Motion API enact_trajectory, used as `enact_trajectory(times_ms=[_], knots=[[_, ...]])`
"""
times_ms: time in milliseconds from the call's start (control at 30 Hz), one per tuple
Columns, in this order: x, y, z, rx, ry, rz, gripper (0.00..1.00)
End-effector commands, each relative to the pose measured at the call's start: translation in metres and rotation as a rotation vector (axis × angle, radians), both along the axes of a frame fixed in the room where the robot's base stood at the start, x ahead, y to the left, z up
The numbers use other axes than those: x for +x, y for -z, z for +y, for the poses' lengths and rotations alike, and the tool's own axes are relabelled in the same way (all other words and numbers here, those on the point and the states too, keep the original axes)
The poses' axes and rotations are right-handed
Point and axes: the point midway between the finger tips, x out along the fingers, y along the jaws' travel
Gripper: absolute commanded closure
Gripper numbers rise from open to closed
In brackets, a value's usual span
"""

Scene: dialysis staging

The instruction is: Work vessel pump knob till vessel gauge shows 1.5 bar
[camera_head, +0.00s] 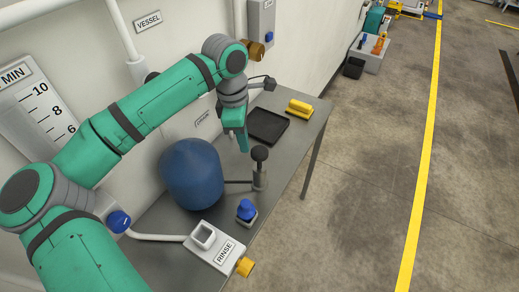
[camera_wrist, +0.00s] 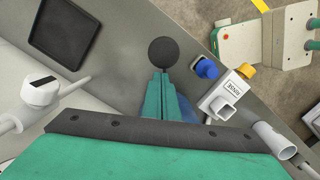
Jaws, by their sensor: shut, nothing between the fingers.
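The blue domed vessel (camera_head: 192,178) stands on the grey table against the wall. Right of it, a pump with a round black knob (camera_head: 260,153) stands upright on a grey post, joined to the vessel by a thin rod. My green gripper (camera_head: 243,146) is shut and empty, pointing down just left of the knob in the head view. In the wrist view the knob (camera_wrist: 163,52) shows just beyond my closed fingertips (camera_wrist: 160,76); I cannot tell whether they touch. No vessel gauge face can be read in either view.
A RINSE block (camera_head: 218,247) with a yellow knob and a small blue-topped piece (camera_head: 246,210) stand near the table front. A black tray (camera_head: 268,125) and yellow block (camera_head: 299,108) lie farther back. A VESSEL sign (camera_head: 148,21) is on the wall. The floor at right is mostly clear.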

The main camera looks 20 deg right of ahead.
Motion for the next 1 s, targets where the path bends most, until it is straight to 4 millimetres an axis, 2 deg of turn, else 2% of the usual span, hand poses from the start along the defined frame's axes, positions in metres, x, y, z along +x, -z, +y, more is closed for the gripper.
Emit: enact_trajectory(times_ms=[33,200,400,600,1000], knots=[[0.001,-0.011,0.001,0.002,-0.001,-0.003,1.0],[0.003,-0.042,0.004,0.001,0.0,-0.003,1.0],[0.003,-0.068,0.006,0.001,0.0,0.0,1.0],[0.003,-0.076,0.007,0.001,0.0,0.001,1.0],[0.003,-0.076,0.007,0.0,0.0,0.001,1.0]])
